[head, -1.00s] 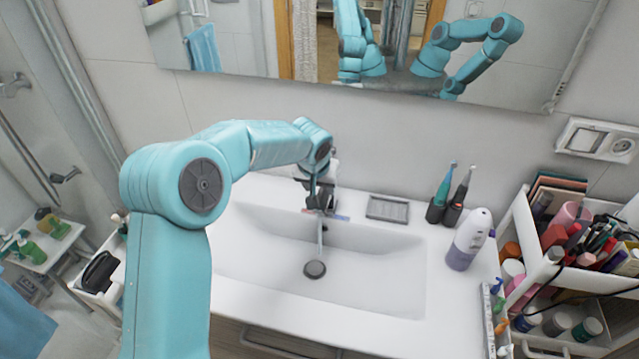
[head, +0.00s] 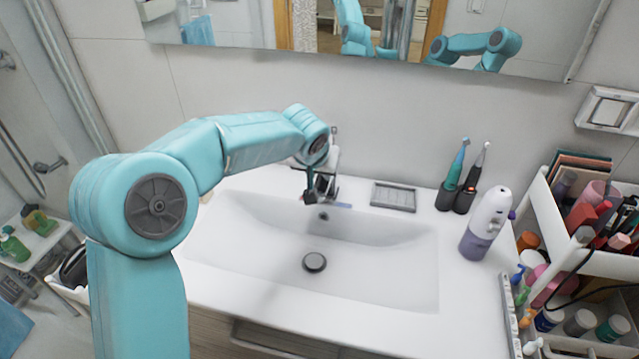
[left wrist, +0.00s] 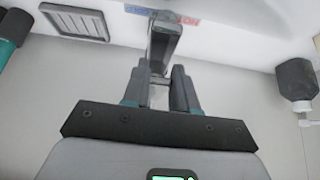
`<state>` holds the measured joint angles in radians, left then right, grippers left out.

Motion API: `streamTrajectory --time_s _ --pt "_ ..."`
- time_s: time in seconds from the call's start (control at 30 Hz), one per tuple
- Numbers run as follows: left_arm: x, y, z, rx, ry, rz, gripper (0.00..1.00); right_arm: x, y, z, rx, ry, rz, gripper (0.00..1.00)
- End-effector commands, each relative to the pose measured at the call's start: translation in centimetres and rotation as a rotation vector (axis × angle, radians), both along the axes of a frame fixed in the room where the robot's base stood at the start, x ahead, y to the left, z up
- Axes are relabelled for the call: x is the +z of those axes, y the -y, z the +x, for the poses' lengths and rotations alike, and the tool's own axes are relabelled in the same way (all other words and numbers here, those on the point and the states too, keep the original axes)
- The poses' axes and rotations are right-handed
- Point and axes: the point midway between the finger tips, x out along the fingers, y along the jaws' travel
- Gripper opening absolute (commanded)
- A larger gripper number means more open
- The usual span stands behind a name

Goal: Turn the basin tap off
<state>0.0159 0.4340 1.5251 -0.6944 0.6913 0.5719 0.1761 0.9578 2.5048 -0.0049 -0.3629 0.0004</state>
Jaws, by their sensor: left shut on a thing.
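The grey basin tap (head: 327,186) stands at the back rim of the white basin (head: 410,265). My left gripper (head: 309,188) is at the tap, reached from the left and above. In the left wrist view the gripper's two dark fingers (left wrist: 160,88) are closed about the tap's lever, and the grey tap (left wrist: 165,42) extends beyond them. A blue and red label (left wrist: 165,14) lies beyond the tap. No water stream shows below the spout, and the round drain (head: 314,262) is in plain sight. My right gripper is not in view.
A soap dish (head: 393,197), two electric toothbrushes (head: 459,175) and a white and purple bottle (head: 487,225) stand right of the tap. A crowded cosmetics cart (head: 560,225) is at the far right. The mirror (head: 500,20) hangs above. The basin bowl is clear.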

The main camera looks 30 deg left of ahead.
Motion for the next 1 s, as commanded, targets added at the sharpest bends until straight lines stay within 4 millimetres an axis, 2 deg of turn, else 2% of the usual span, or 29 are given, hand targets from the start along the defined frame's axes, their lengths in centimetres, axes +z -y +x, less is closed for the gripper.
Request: streamTrajectory --time_s 0.07,0.4,0.43,0.5,0.83,1.0 --pt "0.0 0.0 0.2 -0.001 0.02 0.002 0.0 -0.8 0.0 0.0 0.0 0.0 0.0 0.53" --pt "0.2 0.0 0.1 -0.001 0.022 0.004 0.0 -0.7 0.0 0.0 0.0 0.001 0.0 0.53" --pt "0.2 0.0 0.1 -0.001 0.022 0.004 0.3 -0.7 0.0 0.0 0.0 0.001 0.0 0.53" --pt "0.2 0.0 0.1 -0.001 0.02 0.003 0.53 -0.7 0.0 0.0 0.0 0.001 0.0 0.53" --pt "0.2 0.0 -0.1 -0.001 0.017 0.003 0.53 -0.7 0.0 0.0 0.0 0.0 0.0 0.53" --pt "2.1 0.4 -1.3 -0.002 0.02 0.004 0.53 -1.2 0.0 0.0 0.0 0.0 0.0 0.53"
